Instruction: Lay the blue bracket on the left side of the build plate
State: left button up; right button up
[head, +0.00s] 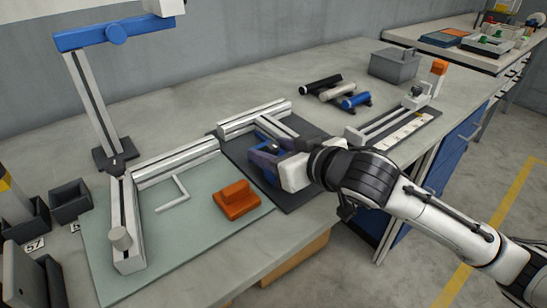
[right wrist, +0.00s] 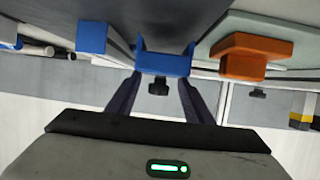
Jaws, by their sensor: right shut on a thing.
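The blue bracket (right wrist: 163,62) is a U-shaped piece between the fingers of my right gripper (right wrist: 160,88) in the right wrist view. My right gripper (head: 264,160) is shut on it, low over the dark plate (head: 300,192) in the head view. There the fingers largely hide the bracket, and I cannot tell whether it touches the plate. A pale green plate (head: 185,235) lies to the left, with an orange block (head: 237,200) and a white L-shaped piece (head: 176,195) on it. My left gripper is not in view.
Grey rails (head: 253,119) edge the dark plate at the back. Black, white and blue rollers (head: 356,101) lie behind right, near a grey bin (head: 395,66). A blue-topped stand (head: 95,105) rises at the left. Dark bins (head: 70,200) stand at the left edge.

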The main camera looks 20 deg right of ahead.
jog(key=shift+f, duration=0.65)
jog(key=shift+f, duration=0.15)
jog(key=o, duration=1.4)
